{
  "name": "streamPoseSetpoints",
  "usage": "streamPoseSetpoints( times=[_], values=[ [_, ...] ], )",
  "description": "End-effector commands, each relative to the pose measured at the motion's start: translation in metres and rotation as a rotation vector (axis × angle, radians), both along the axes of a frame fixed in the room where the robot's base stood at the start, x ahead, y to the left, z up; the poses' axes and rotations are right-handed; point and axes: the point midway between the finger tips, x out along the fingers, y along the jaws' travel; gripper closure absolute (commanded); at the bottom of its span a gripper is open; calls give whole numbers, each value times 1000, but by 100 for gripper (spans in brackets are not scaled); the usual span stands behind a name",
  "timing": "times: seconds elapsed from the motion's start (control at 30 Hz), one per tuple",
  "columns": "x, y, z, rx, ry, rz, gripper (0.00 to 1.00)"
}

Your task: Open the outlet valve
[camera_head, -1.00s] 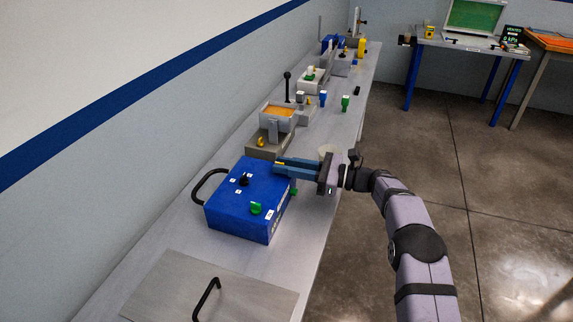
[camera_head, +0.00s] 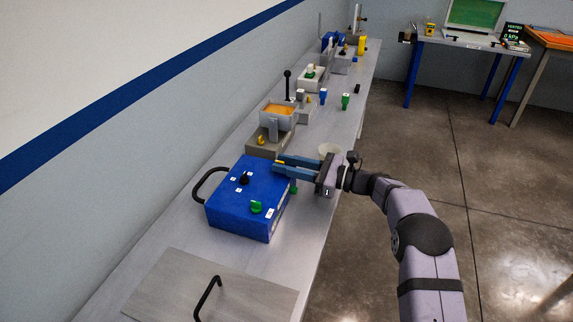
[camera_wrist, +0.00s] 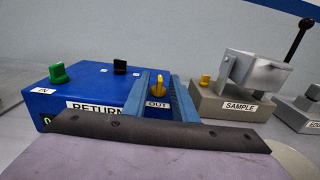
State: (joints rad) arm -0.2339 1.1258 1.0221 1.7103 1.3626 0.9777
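The blue box (camera_head: 240,222) stands on the bench; in the wrist view its front (camera_wrist: 75,105) carries RETURN and OUT labels. The yellow outlet valve knob (camera_wrist: 159,87) stands upright at the OUT label. My gripper (camera_wrist: 158,82) is open, with one blue finger on each side of this knob and visible gaps between. In the head view my gripper (camera_head: 276,163) reaches in from the right over the box's far right corner, where the fingers partly hide the knob. A green knob (camera_wrist: 59,73) stands by the IN label, and a black knob (camera_wrist: 120,67) is further back.
A grey block (camera_wrist: 230,104) labelled SAMPLE, with another yellow knob (camera_wrist: 205,81) and a black-handled lever (camera_wrist: 298,40), stands right of my gripper. A pale round dish (camera_head: 329,149) is beside my gripper. A black handle (camera_head: 209,184) is on the box's left side.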

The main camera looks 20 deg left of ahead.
Motion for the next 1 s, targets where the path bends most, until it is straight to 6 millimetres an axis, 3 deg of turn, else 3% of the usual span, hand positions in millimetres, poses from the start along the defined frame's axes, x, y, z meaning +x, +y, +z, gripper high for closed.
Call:
streamPoseSetpoints(
  times=[0.17, 0.63, 1.0],
  values=[
    [0, -8, -1, -1, 0, -2, 75],
    [0, -66, 0, 1, -1, -2, 75],
    [-1, -73, 0, 0, -1, 0, 75]
  ],
)
